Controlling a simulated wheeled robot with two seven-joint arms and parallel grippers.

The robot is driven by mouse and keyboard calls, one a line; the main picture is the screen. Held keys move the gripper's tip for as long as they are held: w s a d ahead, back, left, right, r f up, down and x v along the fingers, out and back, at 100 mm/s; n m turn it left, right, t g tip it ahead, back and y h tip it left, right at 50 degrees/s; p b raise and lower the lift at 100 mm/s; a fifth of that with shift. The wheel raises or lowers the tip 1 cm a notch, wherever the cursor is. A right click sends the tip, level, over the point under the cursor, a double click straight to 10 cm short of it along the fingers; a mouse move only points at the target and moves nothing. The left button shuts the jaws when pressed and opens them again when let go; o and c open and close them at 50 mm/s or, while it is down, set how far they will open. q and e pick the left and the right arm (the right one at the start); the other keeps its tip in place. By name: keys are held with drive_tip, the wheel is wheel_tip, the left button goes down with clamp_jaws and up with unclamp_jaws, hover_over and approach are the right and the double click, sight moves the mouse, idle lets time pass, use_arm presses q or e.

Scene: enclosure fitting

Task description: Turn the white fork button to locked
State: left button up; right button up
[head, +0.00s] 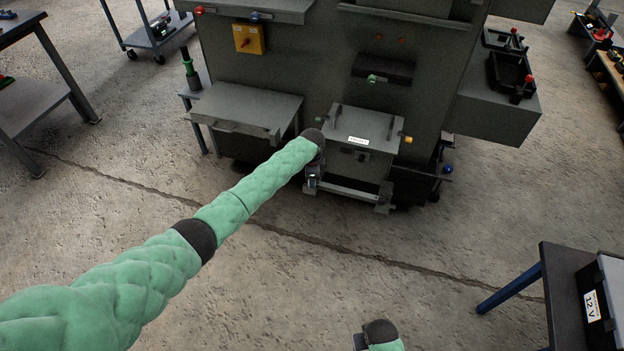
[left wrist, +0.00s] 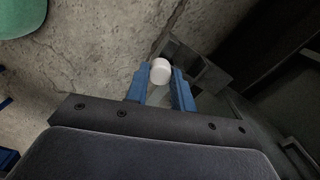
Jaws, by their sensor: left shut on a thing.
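The white fork button (left wrist: 160,71) is a small round white knob in the left wrist view. It sits between the blue fingertips of my left gripper (left wrist: 161,82), which is shut on it. In the head view my left gripper (head: 312,180) is at the lower left front of the grey labelled box (head: 350,164). The button cannot be made out there, and its locked or unlocked position cannot be read. My right gripper (head: 359,342) shows only in part at the bottom edge, and its fingers cannot be made out.
The large grey machine (head: 310,60) rises behind the box. A grey shelf (head: 245,108) juts out left of it, and an orange knob (head: 407,139) is on the box's right. A dark table (head: 565,290) with a 12 V case stands at lower right. The concrete floor in front is clear.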

drive_tip(key=shift+r, duration=0.25)
drive_tip(key=shift+s+f, duration=0.1)
drive_tip(key=shift+f, duration=0.1)
use_arm(q)
drive_tip(key=o, duration=1)
drive_tip(key=shift+r, duration=0.55)
drive_tip(key=shift+r+b, duration=0.8)
drive_tip(key=shift+r, duration=2.55)
use_arm(e)
wheel_tip(320, 180, up, 7)
drive_tip(key=w, duration=0.1)
drive_tip(key=shift+w+a, duration=0.15)
drive_tip(key=shift+a, duration=0.2)
drive_tip(key=shift+f, duration=0.2)
